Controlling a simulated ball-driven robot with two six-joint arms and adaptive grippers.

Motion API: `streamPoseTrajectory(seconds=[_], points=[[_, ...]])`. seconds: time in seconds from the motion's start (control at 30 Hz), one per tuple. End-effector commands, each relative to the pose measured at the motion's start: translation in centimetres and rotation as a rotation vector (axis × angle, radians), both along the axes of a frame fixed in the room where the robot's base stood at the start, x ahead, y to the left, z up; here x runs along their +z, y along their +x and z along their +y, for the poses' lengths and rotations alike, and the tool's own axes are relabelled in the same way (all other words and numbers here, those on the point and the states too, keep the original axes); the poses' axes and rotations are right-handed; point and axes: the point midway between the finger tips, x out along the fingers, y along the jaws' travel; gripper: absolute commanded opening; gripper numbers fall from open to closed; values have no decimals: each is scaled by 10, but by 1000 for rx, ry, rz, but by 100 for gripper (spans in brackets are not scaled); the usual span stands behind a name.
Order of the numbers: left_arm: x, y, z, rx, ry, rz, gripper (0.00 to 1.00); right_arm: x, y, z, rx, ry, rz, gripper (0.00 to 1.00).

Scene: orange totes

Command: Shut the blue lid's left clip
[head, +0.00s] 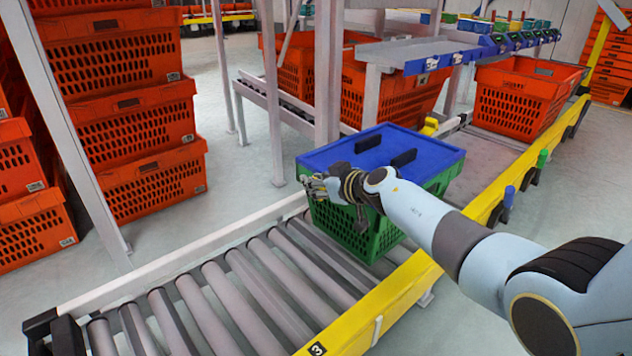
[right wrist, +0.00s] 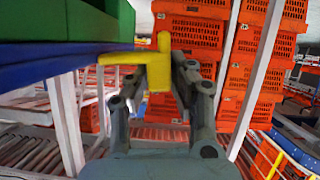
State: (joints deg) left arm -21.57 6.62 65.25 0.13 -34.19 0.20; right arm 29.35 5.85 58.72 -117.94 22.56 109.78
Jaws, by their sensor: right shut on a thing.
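The blue lid (head: 385,148) lies on the green crate (head: 345,226), which stands on the roller conveyor; two dark handles stand up on the lid. My right gripper (head: 314,187) is at the lid's left end. In the right wrist view, my right gripper (right wrist: 162,80) is shut on the yellow left clip (right wrist: 122,57), which sticks out beside the lid's blue edge (right wrist: 60,68) and the green crate wall (right wrist: 40,25). In the head view my gripper hides this clip. Another yellow clip (head: 430,126) juts out at the lid's right end. My left gripper is not in view.
The conveyor rollers (head: 215,300) are bare left of the crate, between a white rail and a yellow rail (head: 385,300). A grey post (head: 328,70) stands close behind the crate. Orange totes (head: 140,130) are stacked at the left; another orange tote (head: 520,95) sits farther right.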

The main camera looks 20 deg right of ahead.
Motion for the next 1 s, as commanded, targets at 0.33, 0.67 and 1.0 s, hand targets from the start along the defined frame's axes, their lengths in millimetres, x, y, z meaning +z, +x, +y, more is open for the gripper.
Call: streamPoseTrajectory(seconds=[0.33,0.67,1.0], points=[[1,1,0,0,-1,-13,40,-1,-1,1,0,-30,-10,0],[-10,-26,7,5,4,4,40,-11,-2,4,-1,-213,-76,0],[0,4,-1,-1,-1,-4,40,-28,-3,5,0,-440,-159,0]])
